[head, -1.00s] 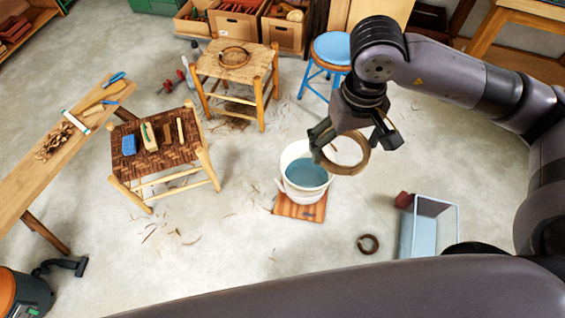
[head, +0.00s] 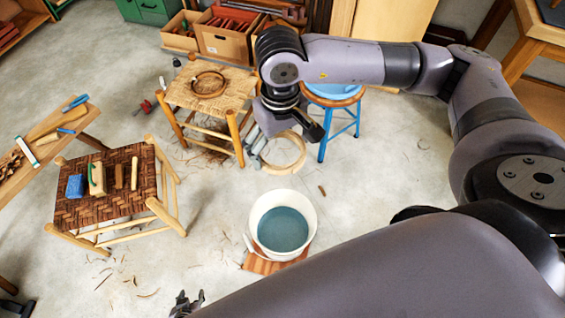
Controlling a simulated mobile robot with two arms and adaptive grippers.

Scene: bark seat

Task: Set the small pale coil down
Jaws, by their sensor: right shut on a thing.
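The small pale coil (head: 287,166) hangs in my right gripper (head: 262,147), which is shut on its left edge. It is in the air in the head view, above the white bucket and in front of the blue stool. A darker brown coil (head: 209,92) lies on the woven seat of the pale stool (head: 172,92), left of my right gripper. My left gripper (head: 187,303) shows only its tip at the bottom edge, and its opening is not clear.
A white bucket (head: 256,212) of water stands on a wooden board (head: 262,265). A blue stool (head: 352,112) stands behind the coil. A brown woven stool (head: 130,205) carries a blue block and tools. Open floor lies between stools and bucket.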

